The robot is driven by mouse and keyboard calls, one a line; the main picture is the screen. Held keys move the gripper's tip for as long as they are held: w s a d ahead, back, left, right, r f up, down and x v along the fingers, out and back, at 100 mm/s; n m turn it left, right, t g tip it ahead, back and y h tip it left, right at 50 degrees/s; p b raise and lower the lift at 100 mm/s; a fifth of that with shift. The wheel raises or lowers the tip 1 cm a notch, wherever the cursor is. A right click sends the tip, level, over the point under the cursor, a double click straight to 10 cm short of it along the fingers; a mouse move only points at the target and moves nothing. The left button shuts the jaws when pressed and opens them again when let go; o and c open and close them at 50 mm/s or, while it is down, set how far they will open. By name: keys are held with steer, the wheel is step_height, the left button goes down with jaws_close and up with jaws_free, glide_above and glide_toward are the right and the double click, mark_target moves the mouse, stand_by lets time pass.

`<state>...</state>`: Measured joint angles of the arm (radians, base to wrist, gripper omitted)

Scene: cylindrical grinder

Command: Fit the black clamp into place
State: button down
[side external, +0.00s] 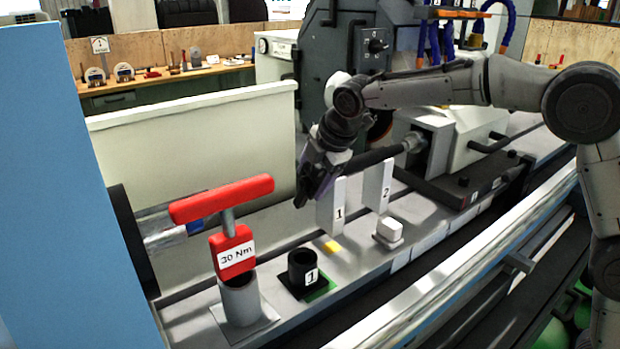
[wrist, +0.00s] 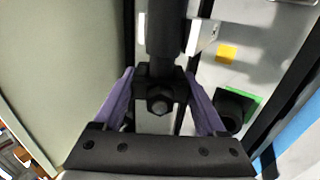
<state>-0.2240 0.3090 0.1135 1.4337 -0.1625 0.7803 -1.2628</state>
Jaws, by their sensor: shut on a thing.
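In the wrist view, my gripper (wrist: 160,82) has its purple fingers on both sides of the black clamp (wrist: 158,74), whose hex bolt faces the camera. The dark shaft (wrist: 166,30) lies just beyond the clamp, in line with it. I cannot tell whether the clamp is around the shaft or only against its end. In the side view, my gripper (side external: 310,190) points down at the left end of the shaft (side external: 372,158), whose right end is at the grey machine centre. The clamp is hard to make out there against my dark gripper.
White supports 1 (side external: 331,208) and 2 (side external: 378,185) stand below the shaft. In front are a black cup (side external: 301,262) on a green patch, a yellow patch (side external: 333,247) and a white block (side external: 389,231). A red 30 Nm wrench (side external: 232,250) stands left, near the round chuck (side external: 133,235).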

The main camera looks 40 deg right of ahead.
steer(key=shift+d+r, duration=0.1)
steer(key=shift+d, duration=0.35)
jaws_free()
steer(key=v, duration=1.3)
steer(key=shift+s+r, duration=0.2)
steer(key=shift+r, duration=0.15)
